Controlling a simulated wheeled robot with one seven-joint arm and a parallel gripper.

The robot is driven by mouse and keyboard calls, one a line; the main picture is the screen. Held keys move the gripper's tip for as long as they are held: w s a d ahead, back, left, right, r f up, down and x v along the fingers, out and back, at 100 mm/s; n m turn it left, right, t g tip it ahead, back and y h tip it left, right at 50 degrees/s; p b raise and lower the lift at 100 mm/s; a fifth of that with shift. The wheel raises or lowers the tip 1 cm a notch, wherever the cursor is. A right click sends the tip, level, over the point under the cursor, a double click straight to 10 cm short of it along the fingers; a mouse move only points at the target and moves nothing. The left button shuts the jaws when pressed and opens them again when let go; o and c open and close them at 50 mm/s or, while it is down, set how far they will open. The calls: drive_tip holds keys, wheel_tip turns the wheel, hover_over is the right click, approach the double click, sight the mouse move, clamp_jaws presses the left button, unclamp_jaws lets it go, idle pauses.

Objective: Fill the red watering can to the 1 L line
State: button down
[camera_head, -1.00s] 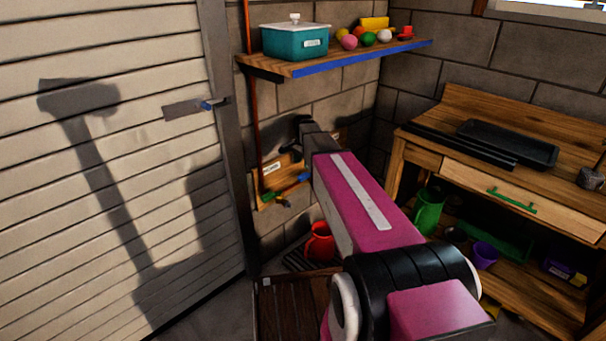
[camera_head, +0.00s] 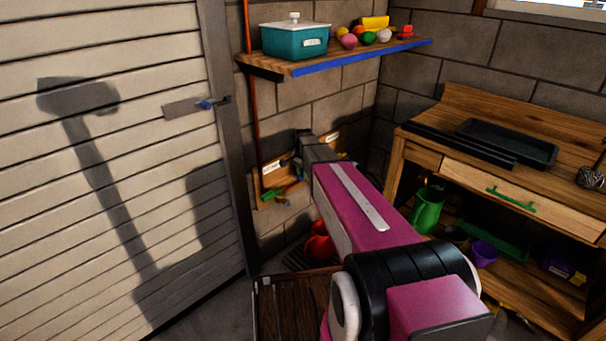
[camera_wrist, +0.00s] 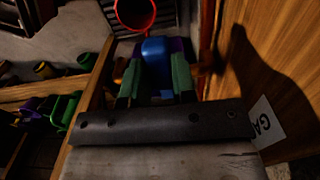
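The red watering can (camera_head: 318,243) stands low against the wall, on or beside a dark slatted grate, partly hidden by my arm. In the wrist view the red can (camera_wrist: 134,12) shows its round open mouth at the top edge, beyond the fingers. Its water level and 1 L line cannot be seen. My gripper (camera_wrist: 157,75) has green-padded fingers on either side of a blue piece (camera_wrist: 155,52), which looks like a handle. Whether they press on it is unclear. In the head view the fingertips are hidden near the labelled wooden wall board (camera_head: 270,170).
A wooden workbench (camera_head: 520,190) with a green can (camera_head: 427,208) and purple pot (camera_head: 484,253) on its lower shelf stands right. A wall shelf (camera_head: 350,60) is above my arm. A dark wooden crate (camera_head: 290,300) is below. In the wrist view, a wooden board is close right.

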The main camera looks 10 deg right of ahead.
drive_tip(key=shift+s+d+n, duration=0.25)
drive_tip(key=shift+s+n, duration=0.05)
drive_tip(key=shift+n, duration=0.4)
drive_tip(key=shift+s+d+n, duration=0.25)
drive_tip(key=shift+n, duration=0.45)
drive_tip(key=c, duration=0.9)
unclamp_jaws()
wheel_tip(320, 180, up, 11)
drive_tip(key=shift+f, duration=0.1)
